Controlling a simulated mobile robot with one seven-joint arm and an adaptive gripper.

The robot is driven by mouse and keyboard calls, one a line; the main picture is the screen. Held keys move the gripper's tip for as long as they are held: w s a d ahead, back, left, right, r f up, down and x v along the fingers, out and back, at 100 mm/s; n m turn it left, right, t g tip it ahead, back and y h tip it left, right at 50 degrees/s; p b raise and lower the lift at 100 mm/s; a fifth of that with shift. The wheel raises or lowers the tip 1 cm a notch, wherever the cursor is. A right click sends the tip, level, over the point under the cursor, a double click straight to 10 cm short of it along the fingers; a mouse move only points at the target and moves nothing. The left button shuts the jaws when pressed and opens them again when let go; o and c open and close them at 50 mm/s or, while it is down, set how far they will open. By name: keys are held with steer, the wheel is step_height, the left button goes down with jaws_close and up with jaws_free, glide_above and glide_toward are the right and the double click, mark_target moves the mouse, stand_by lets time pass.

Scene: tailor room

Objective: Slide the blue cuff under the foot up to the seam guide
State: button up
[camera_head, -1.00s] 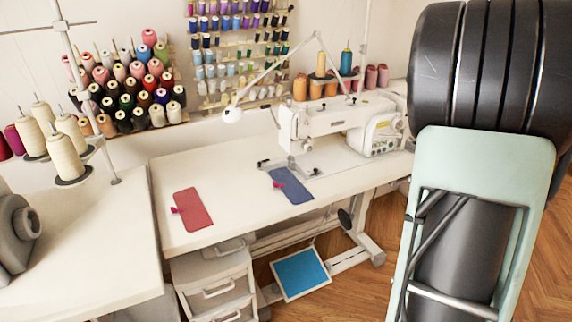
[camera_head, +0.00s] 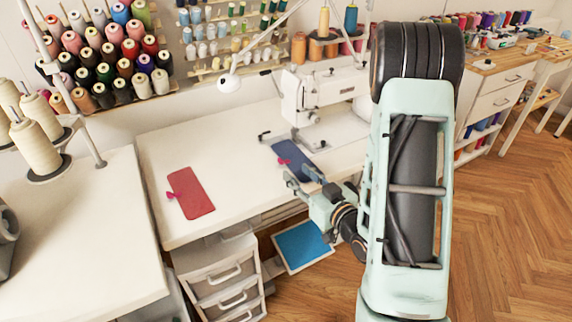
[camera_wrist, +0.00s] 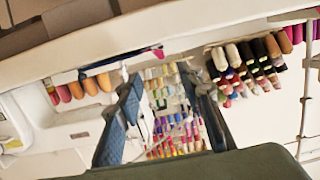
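The blue cuff (camera_head: 287,153) lies flat on the white sewing table below the machine head, with a small pink tab (camera_head: 284,162) on its left edge. My gripper (camera_head: 303,181) is at the cuff's near end, its fingers spread and apparently empty. Whether it touches the cuff is unclear. In the wrist view the open fingers (camera_wrist: 160,80) show, with a pink spot (camera_wrist: 158,51) beyond them. The sewing machine (camera_head: 320,88) stands behind the cuff; its foot (camera_head: 296,133) is small and hard to make out. A small dark piece (camera_head: 264,137) sits left of the foot; I cannot tell whether it is the seam guide.
A red cuff (camera_head: 190,193) with a pink tab lies on the table (camera_head: 225,155) to the left. Thread racks (camera_head: 110,65) stand behind. The table between the cuffs is clear.

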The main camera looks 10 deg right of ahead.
mark_target(283, 160)
steer(key=shift+b+x, duration=1.15)
steer(key=shift+b, duration=2.1)
steer(key=b+x, duration=0.1)
steer(key=x, duration=0.7)
jaws_close()
